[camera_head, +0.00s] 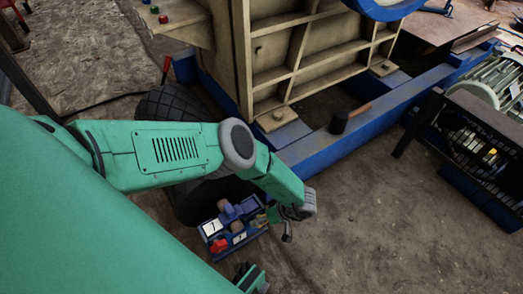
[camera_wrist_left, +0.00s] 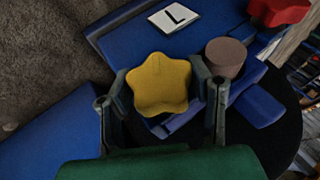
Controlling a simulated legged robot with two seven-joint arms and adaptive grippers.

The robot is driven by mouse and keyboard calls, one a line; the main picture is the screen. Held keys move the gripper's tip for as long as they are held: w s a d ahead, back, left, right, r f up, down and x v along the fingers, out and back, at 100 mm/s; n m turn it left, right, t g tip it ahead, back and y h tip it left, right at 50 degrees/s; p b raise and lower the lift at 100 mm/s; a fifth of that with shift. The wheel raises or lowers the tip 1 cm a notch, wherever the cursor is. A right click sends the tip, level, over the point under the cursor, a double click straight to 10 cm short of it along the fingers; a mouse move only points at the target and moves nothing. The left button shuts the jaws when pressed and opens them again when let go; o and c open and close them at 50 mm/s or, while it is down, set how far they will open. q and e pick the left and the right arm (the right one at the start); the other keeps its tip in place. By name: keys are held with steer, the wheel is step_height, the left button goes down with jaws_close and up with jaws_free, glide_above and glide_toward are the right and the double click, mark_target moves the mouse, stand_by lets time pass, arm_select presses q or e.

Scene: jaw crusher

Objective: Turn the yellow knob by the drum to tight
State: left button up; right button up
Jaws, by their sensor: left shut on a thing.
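The yellow star-shaped knob (camera_wrist_left: 160,84) sits between the two fingers of my left gripper (camera_wrist_left: 161,92) in the left wrist view. The fingers are closed on its sides. In the head view my left gripper (camera_head: 272,214) is at the blue device (camera_head: 248,236) beside the dark round body low in the middle, and the knob is mostly hidden there. I cannot be sure that this dark body is the drum. A green and dark piece at the bottom edge (camera_head: 250,279) may be my right gripper; its jaws cannot be made out.
A white plate marked L (camera_wrist_left: 174,16), a brown round knob (camera_wrist_left: 225,57) and a red part (camera_wrist_left: 278,11) are close to the fingers. A blue beam (camera_head: 340,135) with a tan ribbed machine stands behind. Bare ground lies to the right.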

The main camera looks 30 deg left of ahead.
arm_select(q)
steer(key=shift+w+d, duration=0.1)
stand_by(0.4)
steer(key=o, duration=1.2)
steer(key=v, duration=1.2)
steer(key=shift+w+f, duration=0.1)
steer(key=shift+w, duration=0.05)
